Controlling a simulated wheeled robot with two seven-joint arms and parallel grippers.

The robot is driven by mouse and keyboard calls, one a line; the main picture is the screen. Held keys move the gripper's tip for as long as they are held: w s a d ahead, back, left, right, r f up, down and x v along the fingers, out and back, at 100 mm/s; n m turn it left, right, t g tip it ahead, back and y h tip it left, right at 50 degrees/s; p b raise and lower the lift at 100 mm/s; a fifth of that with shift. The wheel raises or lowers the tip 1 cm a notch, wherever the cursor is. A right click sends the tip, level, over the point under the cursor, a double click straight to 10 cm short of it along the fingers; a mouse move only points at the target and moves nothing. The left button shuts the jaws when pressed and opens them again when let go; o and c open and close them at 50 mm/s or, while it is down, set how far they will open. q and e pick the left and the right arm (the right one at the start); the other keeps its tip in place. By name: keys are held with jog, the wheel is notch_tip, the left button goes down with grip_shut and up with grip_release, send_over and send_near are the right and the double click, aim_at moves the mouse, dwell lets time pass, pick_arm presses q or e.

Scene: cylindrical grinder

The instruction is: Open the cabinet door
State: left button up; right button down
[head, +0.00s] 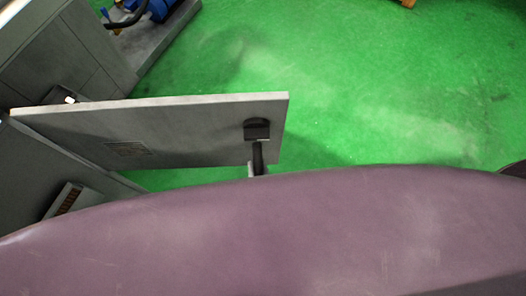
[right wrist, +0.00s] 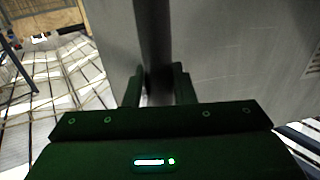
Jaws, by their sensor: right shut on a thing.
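The grey cabinet door (head: 190,128) stands swung out from the cabinet (head: 40,160), its hinged side at the left and its free edge at the right. A black handle (head: 257,130) sits near the free edge. In the right wrist view, the handle's dark bar (right wrist: 155,45) runs between the two fingers of my right gripper (right wrist: 158,85), which is shut on it. The door's grey face (right wrist: 235,50) lies close behind. In the head view, the right gripper (head: 258,165) is mostly hidden. My left gripper is not in view.
Green floor (head: 380,90) is clear behind and to the right of the door. A grey machine base (head: 145,45) with a blue motor (head: 150,8) stands at the upper left. A slotted vent (head: 68,198) shows at the lower left.

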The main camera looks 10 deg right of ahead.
jog(key=shift+s+a, duration=0.15)
jog(key=shift+s, duration=0.5)
jog(key=shift+s+a, duration=0.15)
jog(key=shift+s, duration=0.5)
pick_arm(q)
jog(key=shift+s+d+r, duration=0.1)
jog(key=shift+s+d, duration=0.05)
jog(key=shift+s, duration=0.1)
pick_arm(e)
jog(key=c, duration=1.3)
grip_release()
